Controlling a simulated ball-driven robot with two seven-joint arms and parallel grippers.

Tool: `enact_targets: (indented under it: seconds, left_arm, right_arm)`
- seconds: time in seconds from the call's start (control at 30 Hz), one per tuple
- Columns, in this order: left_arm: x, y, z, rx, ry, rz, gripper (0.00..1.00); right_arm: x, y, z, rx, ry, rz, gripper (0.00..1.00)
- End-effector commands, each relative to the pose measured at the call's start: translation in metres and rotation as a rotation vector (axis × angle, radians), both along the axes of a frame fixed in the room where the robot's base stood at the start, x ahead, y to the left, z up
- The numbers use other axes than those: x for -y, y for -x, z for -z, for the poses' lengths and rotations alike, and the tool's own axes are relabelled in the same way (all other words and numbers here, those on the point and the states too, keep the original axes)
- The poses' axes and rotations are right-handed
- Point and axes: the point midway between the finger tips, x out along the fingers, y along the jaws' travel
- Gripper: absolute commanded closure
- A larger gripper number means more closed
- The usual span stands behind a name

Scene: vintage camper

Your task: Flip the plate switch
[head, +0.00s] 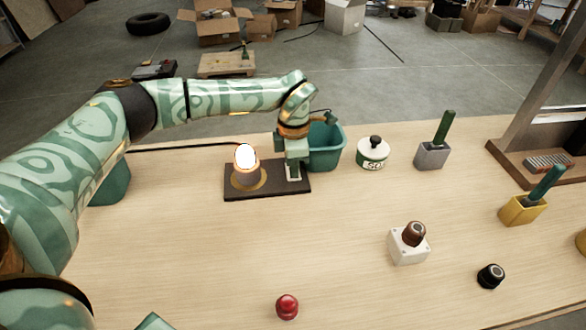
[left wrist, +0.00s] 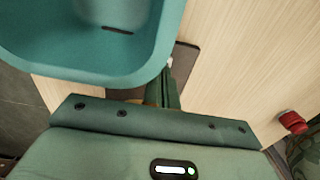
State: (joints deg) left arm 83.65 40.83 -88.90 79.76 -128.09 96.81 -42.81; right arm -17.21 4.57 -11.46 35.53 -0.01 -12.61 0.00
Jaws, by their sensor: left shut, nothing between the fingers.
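A dark plate (head: 267,190) lies on the wooden table and carries a glowing lamp bulb (head: 245,157) on a round base at its left. A small white part, which looks like the switch (head: 293,179), sits on the plate's right side, mostly hidden under my left gripper. My left gripper (head: 293,167) is shut and empty, pointing down right over that part; I cannot tell whether it touches.
A teal bin (head: 327,147) stands close behind and right of my left gripper. Farther right are a white-and-green pot (head: 373,153) and a grey holder (head: 432,155). A white box with a brown knob (head: 408,246) and a red ball-like knob (head: 287,307) are nearer.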

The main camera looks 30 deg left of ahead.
Motion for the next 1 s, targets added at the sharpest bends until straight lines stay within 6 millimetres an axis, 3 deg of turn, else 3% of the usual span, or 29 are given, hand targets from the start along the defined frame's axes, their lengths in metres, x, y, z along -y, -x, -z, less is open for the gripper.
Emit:
enact_targets:
  seconds: [0.7,1.0]
  left_arm:
    - [0.000,0.000,-0.069,0.004,0.000,0.000,1.00]
    - [0.000,0.000,-0.069,0.000,0.000,0.001,1.00]
  right_arm:
    - [0.000,-0.017,-0.054,0.041,0.000,0.000,0.20]
    - [0.000,-0.017,-0.055,0.041,0.000,0.000,0.20]
